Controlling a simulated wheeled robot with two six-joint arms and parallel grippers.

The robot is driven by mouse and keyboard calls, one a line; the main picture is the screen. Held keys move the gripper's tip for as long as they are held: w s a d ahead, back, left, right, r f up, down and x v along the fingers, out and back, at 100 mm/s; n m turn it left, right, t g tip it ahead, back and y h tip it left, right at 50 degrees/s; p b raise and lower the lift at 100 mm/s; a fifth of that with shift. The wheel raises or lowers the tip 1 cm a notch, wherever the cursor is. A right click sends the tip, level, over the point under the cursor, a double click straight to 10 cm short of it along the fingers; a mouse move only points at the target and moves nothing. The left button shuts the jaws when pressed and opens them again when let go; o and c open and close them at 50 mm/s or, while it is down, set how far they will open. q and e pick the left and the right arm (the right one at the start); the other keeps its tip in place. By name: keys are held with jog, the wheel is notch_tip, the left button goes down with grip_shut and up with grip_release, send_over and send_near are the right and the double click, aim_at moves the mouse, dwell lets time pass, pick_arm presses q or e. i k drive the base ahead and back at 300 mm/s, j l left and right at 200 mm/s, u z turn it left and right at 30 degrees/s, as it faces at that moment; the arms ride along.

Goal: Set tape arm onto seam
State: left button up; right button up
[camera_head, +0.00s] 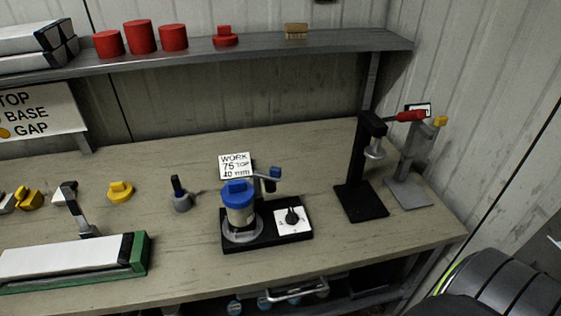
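A long white core liner (62,259) with a black end band lies in a green cradle (138,262) at the left front of the bench. A dark arm (75,209) with a pale head rises behind the cradle, tilted up and apart from the liner; it looks like the tape arm. I cannot make out a seam on the liner. A second short arm with a blue knob (274,173) stands at the blue-capped cylinder (239,205) on a black base.
Two upright stands, black (361,199) and grey (409,193), are at the right. Yellow caps (120,191) and a small grey tool (182,200) sit behind the cradle. A shelf (260,47) holds red caps. The bench between cradle and black base is clear.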

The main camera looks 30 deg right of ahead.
aim_at(271, 178)
jog(key=z, duration=0.95)
jog(key=k+j+z, duration=0.15)
jog(key=i+j, duration=0.05)
jog(key=j, duration=0.05)
